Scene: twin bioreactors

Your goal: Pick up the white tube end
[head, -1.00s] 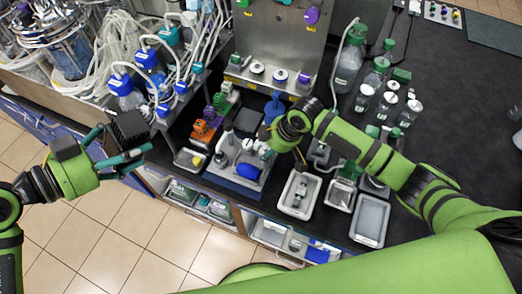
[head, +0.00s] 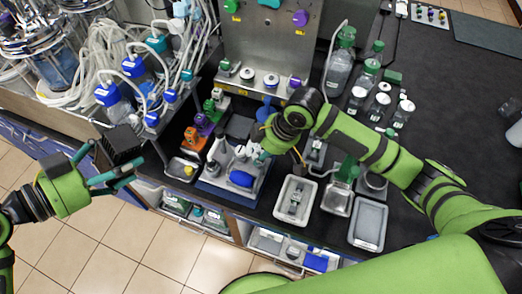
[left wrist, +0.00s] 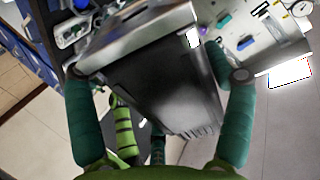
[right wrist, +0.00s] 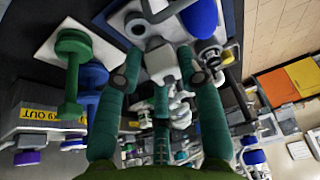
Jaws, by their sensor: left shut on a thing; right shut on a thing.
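My right gripper (head: 263,155) is low over a white-and-blue tray (head: 213,176) of small lab items. In the right wrist view its fingers (right wrist: 160,72) are shut on a small pale grey-white piece (right wrist: 163,58). This may be the white tube end, but I cannot tell for certain. A rounded blue piece (right wrist: 200,18) lies just beyond it. My left gripper (head: 118,166) is shut on a dark box-shaped block (head: 120,143) and holds it above the floor in front of the bench. The block (left wrist: 160,80) fills the space between the fingers in the left wrist view.
A pale tray (head: 279,207) and a grey tray (head: 368,222) stand right of my right gripper. Bottles with green caps (head: 340,70) stand behind. Blue-capped vessels with white tubing (head: 110,97) stand at the back left. The dark bench at the right has bare room (head: 450,110).

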